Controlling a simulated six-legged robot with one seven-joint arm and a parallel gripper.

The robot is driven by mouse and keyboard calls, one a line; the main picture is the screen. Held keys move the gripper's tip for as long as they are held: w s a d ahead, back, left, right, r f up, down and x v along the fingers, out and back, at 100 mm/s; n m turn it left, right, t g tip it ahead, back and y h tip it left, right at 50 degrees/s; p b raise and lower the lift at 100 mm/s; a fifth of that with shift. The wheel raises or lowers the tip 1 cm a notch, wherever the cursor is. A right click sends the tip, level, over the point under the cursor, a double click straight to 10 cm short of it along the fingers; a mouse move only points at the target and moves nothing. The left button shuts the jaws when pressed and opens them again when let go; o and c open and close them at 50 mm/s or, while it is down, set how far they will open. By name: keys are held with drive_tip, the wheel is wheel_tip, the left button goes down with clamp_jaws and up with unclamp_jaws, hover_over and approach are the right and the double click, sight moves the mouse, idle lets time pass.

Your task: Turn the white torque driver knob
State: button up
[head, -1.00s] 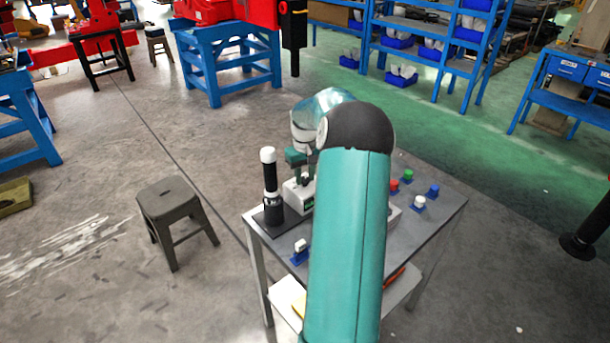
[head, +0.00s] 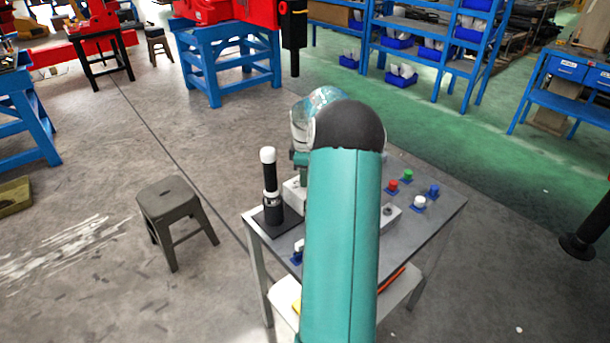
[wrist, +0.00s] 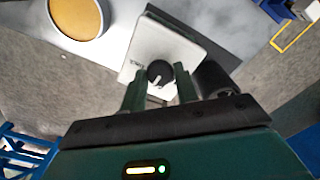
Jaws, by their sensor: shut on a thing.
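A white box (wrist: 160,45) with a round black knob (wrist: 159,72) on it shows in the wrist view. The knob carries a white pointer mark. My gripper (wrist: 160,88) has one finger on each side of the knob and is shut on it. In the head view the white box (head: 293,191) stands on the grey table (head: 432,222), partly hidden behind my arm. The knob and my fingertips are hidden there.
A black cylinder with a white cap (head: 268,156) stands left of the box. Red (head: 392,187), green (head: 408,174), blue (head: 433,189) and white (head: 419,202) buttons sit at the table's right. A grey stool (head: 175,205) stands left on open floor.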

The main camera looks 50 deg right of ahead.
drive_tip(key=n, duration=0.5)
drive_tip(key=shift+w+r, duration=0.1)
drive_tip(key=shift+w, duration=0.05)
drive_tip(key=shift+n, duration=0.3)
drive_tip(key=o, duration=1)
drive_tip(key=shift+c, duration=0.2)
wheel_tip(320, 180, up, 14)
idle(0.5)
